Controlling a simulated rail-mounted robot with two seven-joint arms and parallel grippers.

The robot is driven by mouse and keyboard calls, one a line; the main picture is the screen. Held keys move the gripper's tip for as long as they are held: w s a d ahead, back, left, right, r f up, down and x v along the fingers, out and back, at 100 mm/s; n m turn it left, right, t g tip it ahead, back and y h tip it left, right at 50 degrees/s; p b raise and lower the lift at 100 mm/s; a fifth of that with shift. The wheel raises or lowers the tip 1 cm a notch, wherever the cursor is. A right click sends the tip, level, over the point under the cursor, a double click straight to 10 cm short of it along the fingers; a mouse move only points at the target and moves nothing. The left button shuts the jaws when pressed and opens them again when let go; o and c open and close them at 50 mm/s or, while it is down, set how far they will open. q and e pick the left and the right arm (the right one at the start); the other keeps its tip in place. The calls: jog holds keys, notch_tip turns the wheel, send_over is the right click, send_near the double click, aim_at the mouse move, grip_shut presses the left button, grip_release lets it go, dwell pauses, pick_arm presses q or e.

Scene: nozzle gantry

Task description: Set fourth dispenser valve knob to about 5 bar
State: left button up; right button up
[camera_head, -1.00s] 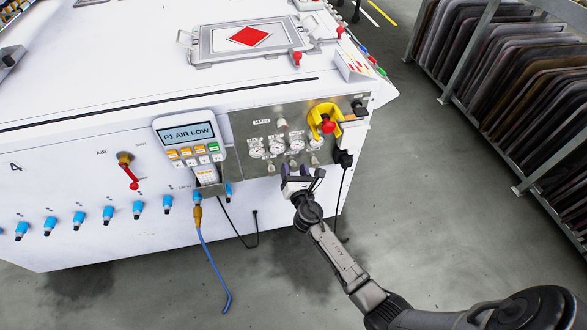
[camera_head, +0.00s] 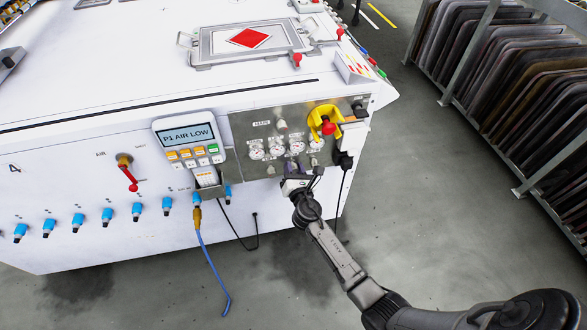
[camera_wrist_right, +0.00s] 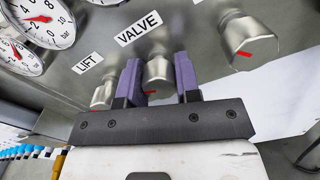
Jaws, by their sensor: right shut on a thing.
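In the right wrist view the dispenser knob (camera_wrist_right: 160,72), a metal knob with a red mark, stands below the label VALVE (camera_wrist_right: 138,28). My right gripper (camera_wrist_right: 160,82) is shut on this knob, one purple finger on each side. In the head view my right gripper (camera_head: 301,178) is at the panel's lower edge and hides the knob it holds. Pressure gauges (camera_head: 296,147) sit in a row above the knobs. Two gauges (camera_wrist_right: 40,18) with red needles show partly in the wrist view. My left gripper is not in view.
Another knob (camera_wrist_right: 245,38) is to the right and one (camera_wrist_right: 103,93) by the LIFT label is to the left, close to the fingers. A yellow-and-red switch (camera_head: 326,122), a black plug (camera_head: 344,160) and a keypad display (camera_head: 188,138) flank the gauges.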

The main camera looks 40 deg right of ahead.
jog(key=shift+c, duration=0.4)
jog(key=shift+f+m+b, duration=0.1)
jog(key=shift+m+b, duration=0.2)
jog(key=shift+m, duration=0.5)
jog(key=m+b, duration=0.1)
jog(key=m, duration=0.3)
jog(key=m+b, duration=0.1)
jog(key=m, duration=0.2)
jog(key=shift+m, duration=0.4)
jog(key=shift+m+b, duration=0.3)
jog(key=shift+m, duration=1.6)
